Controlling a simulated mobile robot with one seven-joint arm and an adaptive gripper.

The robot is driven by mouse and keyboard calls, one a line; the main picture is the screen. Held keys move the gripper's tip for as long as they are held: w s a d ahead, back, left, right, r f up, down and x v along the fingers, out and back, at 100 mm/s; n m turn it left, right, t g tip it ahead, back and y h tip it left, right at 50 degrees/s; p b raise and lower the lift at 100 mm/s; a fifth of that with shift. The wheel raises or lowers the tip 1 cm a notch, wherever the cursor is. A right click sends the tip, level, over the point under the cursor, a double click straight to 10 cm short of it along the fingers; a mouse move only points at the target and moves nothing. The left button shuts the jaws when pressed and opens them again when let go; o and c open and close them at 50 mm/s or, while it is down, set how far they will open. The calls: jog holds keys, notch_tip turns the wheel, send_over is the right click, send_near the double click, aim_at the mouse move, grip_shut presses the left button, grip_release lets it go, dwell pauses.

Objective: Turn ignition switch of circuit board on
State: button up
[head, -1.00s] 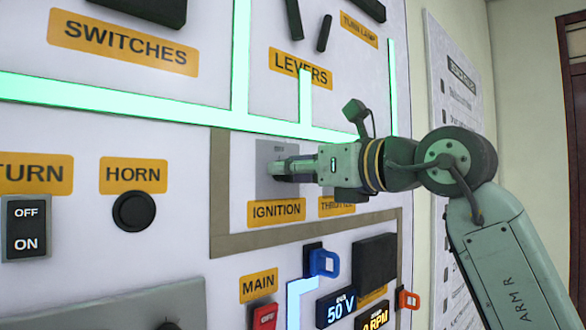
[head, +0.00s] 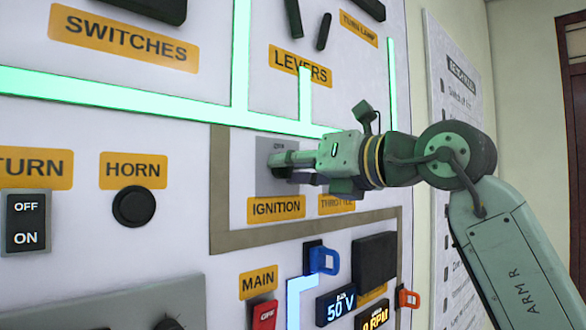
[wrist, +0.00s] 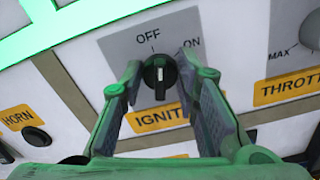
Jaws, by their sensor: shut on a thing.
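The ignition switch is a black round knob (wrist: 160,76) with a white mark, on a grey plate (wrist: 120,47) labelled OFF and ON. In the wrist view it sits between my two green fingers, with OFF above it and ON to its upper right. The white mark points roughly along the OFF line; its exact setting is hard to tell. My gripper (head: 277,164) reaches the panel from the right and is shut on the knob, which the fingers mostly hide in the head view. The yellow IGNITION label (head: 276,208) is just below.
The throttle dial (wrist: 308,35) is to the right of the ignition plate. The horn button (head: 134,206) is to the left. Below are a blue-handled part (head: 322,260), a red main switch (head: 264,315) and a voltage display (head: 337,306). Levers (head: 323,31) are above.

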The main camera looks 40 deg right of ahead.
jog(key=shift+d+m+b, duration=0.15)
jog(key=shift+m+b, duration=0.7)
jog(key=shift+m, duration=3.35)
jog(key=o, duration=1.1)
jog(key=shift+o, duration=0.2)
jog(key=shift+s, duration=0.1)
jog(key=s, duration=1.1)
jog(key=shift+s+d, duration=0.4)
jog(key=shift+d, duration=0.05)
jog(key=shift+f, duration=0.1)
